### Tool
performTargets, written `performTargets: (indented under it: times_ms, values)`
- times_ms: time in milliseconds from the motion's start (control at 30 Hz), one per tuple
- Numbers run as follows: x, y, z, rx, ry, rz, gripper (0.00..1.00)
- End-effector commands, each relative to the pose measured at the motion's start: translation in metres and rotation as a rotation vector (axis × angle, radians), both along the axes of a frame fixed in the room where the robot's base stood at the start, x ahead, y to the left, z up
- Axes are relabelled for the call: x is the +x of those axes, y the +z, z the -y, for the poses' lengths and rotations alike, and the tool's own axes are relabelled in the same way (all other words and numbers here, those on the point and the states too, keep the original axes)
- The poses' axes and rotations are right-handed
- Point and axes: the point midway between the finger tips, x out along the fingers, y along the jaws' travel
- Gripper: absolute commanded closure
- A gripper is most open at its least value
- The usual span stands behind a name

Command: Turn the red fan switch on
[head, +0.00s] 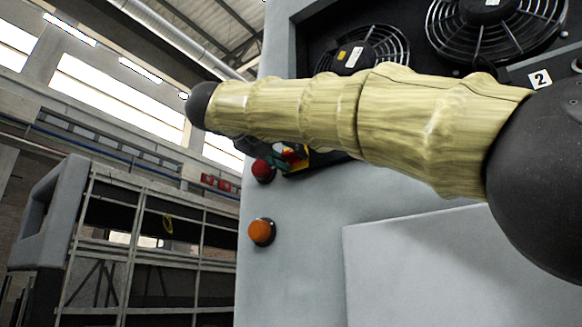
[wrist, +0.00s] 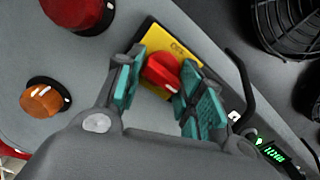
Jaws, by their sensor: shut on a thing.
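The red fan switch (wrist: 161,71) is a red rotary knob on a yellow plate (wrist: 187,46) marked OFF. In the wrist view it sits between the two teal-padded fingers of my gripper (wrist: 160,88), which is shut on it. In the head view the red switch (head: 297,156) shows only partly, below my pale yellow arm sleeve. My gripper (head: 284,160) is small there and mostly hidden behind the arm.
A red round button (wrist: 78,10) and an orange knob (wrist: 42,98) sit left of the switch. Black fan guards (head: 365,50) are at the upper right. A small green display (wrist: 275,154) glows. A metal shelf frame (head: 140,235) stands at the left.

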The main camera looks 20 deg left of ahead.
Motion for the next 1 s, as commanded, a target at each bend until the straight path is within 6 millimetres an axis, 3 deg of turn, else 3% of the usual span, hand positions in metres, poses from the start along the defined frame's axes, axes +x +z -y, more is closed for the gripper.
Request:
performTargets:
  times_ms: [500,1000]
  values:
    - [-0.0015,0.0000,-0.0014,0.314,0.000,0.115,0.87]
    - [-0.0008,0.0005,-0.0004,0.376,-0.002,0.135,0.87]
